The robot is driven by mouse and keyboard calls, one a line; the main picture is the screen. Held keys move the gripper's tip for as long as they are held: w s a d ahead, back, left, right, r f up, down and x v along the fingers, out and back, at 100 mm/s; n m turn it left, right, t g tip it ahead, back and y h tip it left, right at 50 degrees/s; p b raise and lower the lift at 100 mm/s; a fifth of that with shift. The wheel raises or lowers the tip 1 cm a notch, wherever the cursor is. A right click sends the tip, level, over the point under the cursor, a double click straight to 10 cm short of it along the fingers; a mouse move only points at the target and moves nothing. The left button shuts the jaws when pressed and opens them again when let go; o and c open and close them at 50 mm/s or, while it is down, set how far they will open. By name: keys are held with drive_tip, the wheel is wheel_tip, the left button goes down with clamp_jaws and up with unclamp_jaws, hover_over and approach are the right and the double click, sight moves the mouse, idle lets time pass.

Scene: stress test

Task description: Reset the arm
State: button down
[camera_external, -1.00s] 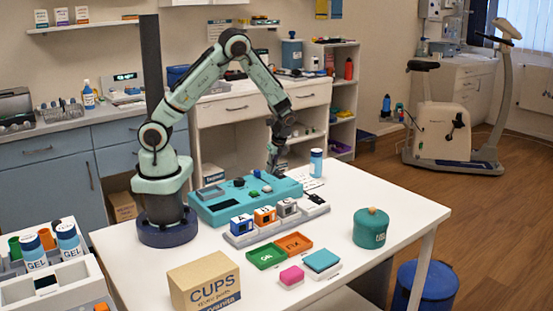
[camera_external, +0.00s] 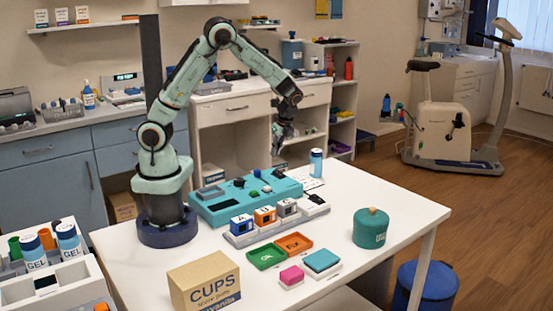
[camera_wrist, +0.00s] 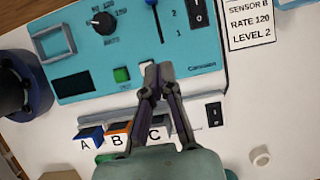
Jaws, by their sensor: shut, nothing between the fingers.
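My gripper (camera_external: 278,150) is raised in the air above the far side of the teal console (camera_external: 225,208), apart from it. In the wrist view my gripper (camera_wrist: 158,72) has its fingertips together with nothing between them. They appear over the console (camera_wrist: 85,55) and hide part of its lower right. The console carries a black knob (camera_wrist: 103,22), a green button (camera_wrist: 121,74), a blue-topped slider (camera_wrist: 150,3) and a rocker switch (camera_wrist: 197,14).
Blocks A (camera_external: 241,225), B (camera_external: 264,217) and C (camera_external: 287,208) sit on a grey strip before the console. A bottle (camera_external: 316,162) stands behind. A green pot (camera_external: 370,228), trays (camera_external: 267,256) and a CUPS box (camera_external: 205,284) occupy the white table.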

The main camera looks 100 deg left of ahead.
drive_tip(key=d+r+m+t+h, duration=0.15)
drive_tip(key=d+r+t, duration=0.35)
drive_tip(key=d+r, duration=0.7)
drive_tip(key=s+d+f+n+g, duration=0.2)
drive_tip(key=s+d+n, duration=0.7)
drive_tip(key=s, duration=0.5)
drive_tip(key=n+h, duration=0.1)
drive_tip(key=n, duration=0.1)
drive_tip(key=shift+s+n, duration=0.25)
drive_tip(key=shift+n, duration=0.1)
